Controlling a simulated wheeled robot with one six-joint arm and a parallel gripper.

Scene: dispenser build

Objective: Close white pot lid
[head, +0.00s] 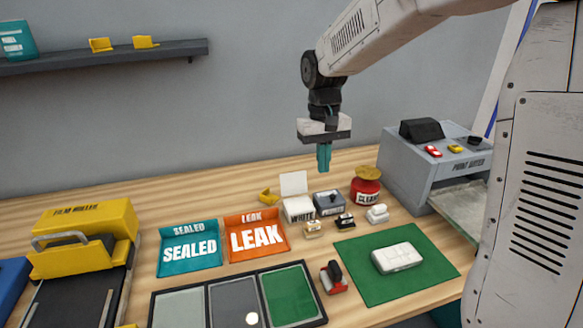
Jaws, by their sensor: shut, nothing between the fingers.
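The white pot (299,210) is a small box labelled WHITE near the middle of the table. Its white lid (293,184) stands raised upright at the back of the pot, so the pot is open. My gripper (324,170) hangs pointing down, with its teal fingers shut and empty. In the picture it is just right of the raised lid and above the grey pot (328,203). I cannot tell its exact height or depth relative to the lid.
A red CLEAR jar (366,193) stands to the right, before the grey printer-like machine (425,165). Small stamps (345,221) sit in front of the pots. Orange LEAK (256,236) and teal SEALED (190,249) trays lie left. A green mat (356,260) holds a white case (398,257).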

